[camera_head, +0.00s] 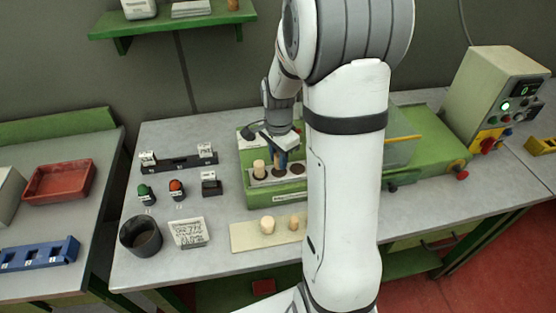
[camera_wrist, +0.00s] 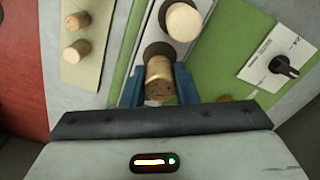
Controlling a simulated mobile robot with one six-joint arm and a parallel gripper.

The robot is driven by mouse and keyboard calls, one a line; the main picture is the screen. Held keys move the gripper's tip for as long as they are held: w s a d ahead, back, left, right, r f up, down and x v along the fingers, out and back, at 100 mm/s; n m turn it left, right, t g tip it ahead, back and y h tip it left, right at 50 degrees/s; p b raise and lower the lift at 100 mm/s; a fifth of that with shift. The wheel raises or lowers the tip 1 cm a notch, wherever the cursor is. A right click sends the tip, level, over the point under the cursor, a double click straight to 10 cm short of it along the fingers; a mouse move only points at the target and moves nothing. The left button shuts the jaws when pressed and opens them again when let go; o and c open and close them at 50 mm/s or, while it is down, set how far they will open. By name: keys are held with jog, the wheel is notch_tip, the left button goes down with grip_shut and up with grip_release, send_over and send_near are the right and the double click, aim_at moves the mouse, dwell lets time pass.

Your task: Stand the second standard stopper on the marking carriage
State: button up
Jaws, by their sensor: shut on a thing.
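My gripper (camera_head: 280,160) is over the marking carriage (camera_head: 262,182), a pale strip with dark round seats on the green machine. Its blue fingers are shut on a cork stopper (camera_wrist: 160,78), upright over the middle seat (camera_wrist: 157,50). I cannot tell whether its foot touches the seat. Another stopper (camera_head: 259,168) stands upright in the left seat; it also shows in the wrist view (camera_wrist: 183,21). The right seat (camera_head: 297,169) looks empty, partly beside my arm. Two stoppers (camera_head: 267,225) (camera_head: 294,223) stand on a cream board (camera_head: 245,238) in front.
My arm hides part of the machine. A control box (camera_head: 497,88) stands at the right. A dial plate (camera_wrist: 278,57) is beside the carriage.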

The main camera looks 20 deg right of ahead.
jog(key=shift+f, duration=1)
jog(key=shift+f, duration=0.15)
jog(key=o, duration=0.9)
